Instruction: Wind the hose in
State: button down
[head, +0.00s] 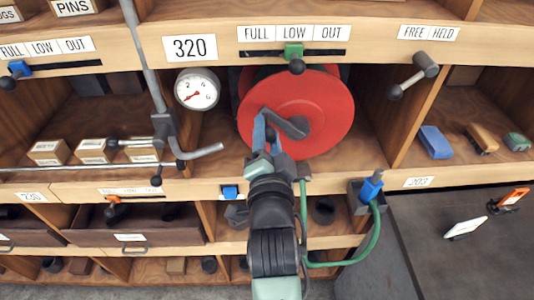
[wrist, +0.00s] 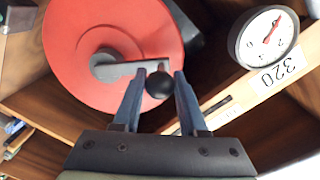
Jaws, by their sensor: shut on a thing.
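The red hose reel (head: 320,95) sits in the bay labelled 320, with a grey crank (head: 290,124) on its face. In the wrist view the crank arm (wrist: 122,69) runs right from the hub to a black ball knob (wrist: 158,85). My gripper (head: 261,128) is shut on this knob, with its blue fingers (wrist: 159,82) on either side. A green hose (head: 376,238) hangs in a loop below the shelf. Its blue end piece (head: 371,186) sits in a grey holder (head: 359,199) at the shelf's front.
A gauge (head: 197,90) stands left of the reel. A green slider (head: 294,52) above sits under LOW. The FREE/HELD lever (head: 412,75) has its knob at lower left. A grey pipe (head: 145,62) with a bent handle stands left.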

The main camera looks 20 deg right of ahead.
jog(key=shift+s+d+r+m, duration=0.2)
jog(key=shift+d+r+m, duration=0.45)
jog(key=shift+m, duration=0.25)
jog(key=shift+s+d+r+m+y+p, duration=0.1)
jog(key=shift+s+d+r+m+p, duration=0.25)
jog(key=shift+d+m, duration=0.65)
jog(key=shift+s+d+r+m+y+p, duration=0.15)
jog(key=shift+d+r+m+p, duration=0.25)
jog(key=shift+d+m, duration=0.65)
jog(key=shift+s+d+r+m+y+p, duration=0.1)
jog(key=shift+s+d+r+m+p, duration=0.3)
jog(key=shift+m, duration=1.05)
jog(key=shift+w+d+f, duration=0.1)
jog(key=shift+w+d, duration=0.05)
jog(key=shift+d, duration=0.05)
jog(key=shift+c, duration=2.2)
grip_release()
